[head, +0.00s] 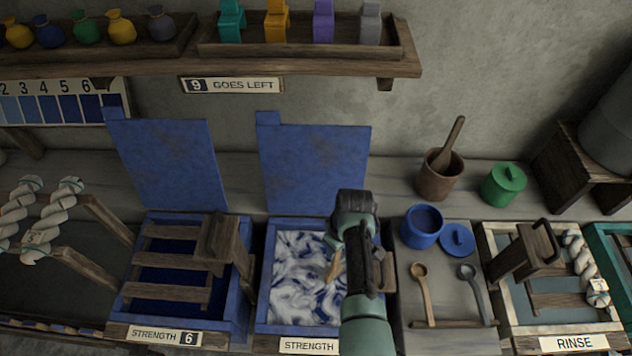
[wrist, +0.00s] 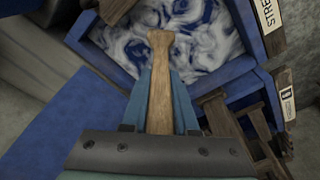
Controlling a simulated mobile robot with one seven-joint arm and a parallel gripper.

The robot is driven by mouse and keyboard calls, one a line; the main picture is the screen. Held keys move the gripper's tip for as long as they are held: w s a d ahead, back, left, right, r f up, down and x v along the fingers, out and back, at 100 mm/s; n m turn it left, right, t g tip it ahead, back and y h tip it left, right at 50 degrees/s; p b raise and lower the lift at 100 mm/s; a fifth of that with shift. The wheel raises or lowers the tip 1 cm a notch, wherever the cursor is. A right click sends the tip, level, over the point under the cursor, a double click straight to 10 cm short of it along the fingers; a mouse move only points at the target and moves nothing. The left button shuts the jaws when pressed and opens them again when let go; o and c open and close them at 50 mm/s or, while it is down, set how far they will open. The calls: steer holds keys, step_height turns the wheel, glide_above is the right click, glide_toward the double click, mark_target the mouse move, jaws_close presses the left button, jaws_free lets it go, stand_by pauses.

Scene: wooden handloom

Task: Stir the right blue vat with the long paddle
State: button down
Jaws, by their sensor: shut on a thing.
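The right blue vat (head: 263,270) stands open in the middle of the head view, with white and blue swirled liquid (head: 300,275) inside. Its blue rim also shows in the wrist view (wrist: 104,62). The long wooden paddle (head: 333,267) shows as a short light-brown piece over the liquid. In the wrist view the paddle's handle (wrist: 160,90) lies between my gripper's fingers (wrist: 160,78), which are shut on it. My gripper is above the right part of the vat and my arm hides part of that side. The paddle's lower end cannot be made out.
The left blue vat (head: 238,300) holds a wooden rack. Two blue lids (head: 315,165) stand upright behind the vats. Right of my arm are a blue pot (head: 422,228), spoons (head: 423,290), a mortar (head: 436,185), a green pot (head: 503,188) and the rinse tub (head: 492,300).

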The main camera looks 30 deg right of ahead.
steer(key=shift+w+a, duration=2.75)
steer(key=shift+a, duration=1.45)
steer(key=s+d, duration=0.3)
steer(key=d, duration=0.2)
steer(key=s+d, duration=0.2)
steer(key=shift+s+d+f+p, duration=0.15)
steer(key=shift+s+d+p, duration=0.15)
steer(key=shift+d, duration=0.45)
steer(key=shift+r, duration=0.35)
